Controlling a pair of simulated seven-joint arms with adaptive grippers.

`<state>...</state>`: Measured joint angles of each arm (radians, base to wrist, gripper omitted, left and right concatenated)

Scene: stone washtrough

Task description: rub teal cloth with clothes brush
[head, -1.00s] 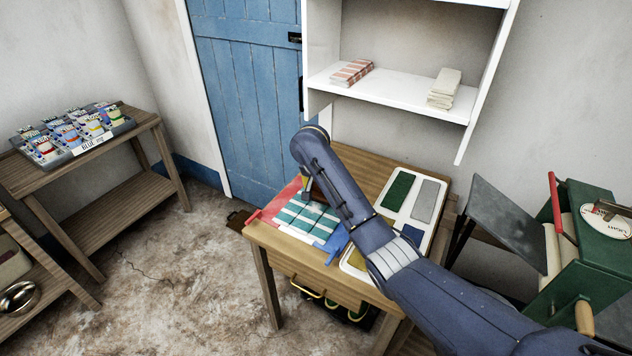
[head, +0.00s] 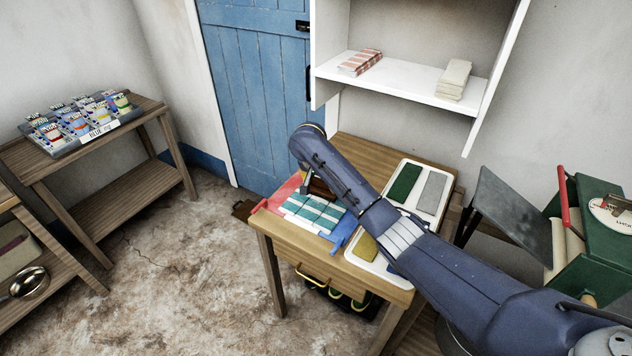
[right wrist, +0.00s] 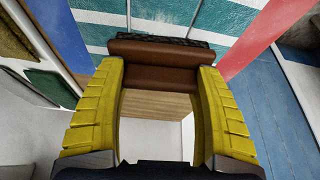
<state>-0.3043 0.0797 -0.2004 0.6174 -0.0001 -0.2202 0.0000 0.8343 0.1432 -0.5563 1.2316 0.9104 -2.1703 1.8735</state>
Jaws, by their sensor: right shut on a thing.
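The teal cloth with white stripes (head: 312,211) lies flat on the wooden table, between a red strip (head: 283,194) and a blue strip (head: 343,232). It also fills the top of the right wrist view (right wrist: 185,15). My right gripper (head: 307,188) is over the cloth's far part. Its yellow fingers are shut on the brown clothes brush (right wrist: 155,72). The brush's dark bristles (right wrist: 160,39) face the cloth; I cannot tell whether they touch it. My forearm hides part of the cloth and brush in the head view. My left gripper is out of view.
A white tray (head: 449,207) with several coloured pads lies right of the cloth. A white shelf unit (head: 405,80) hangs behind the table. A green mangle-like machine (head: 590,240) stands at right.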

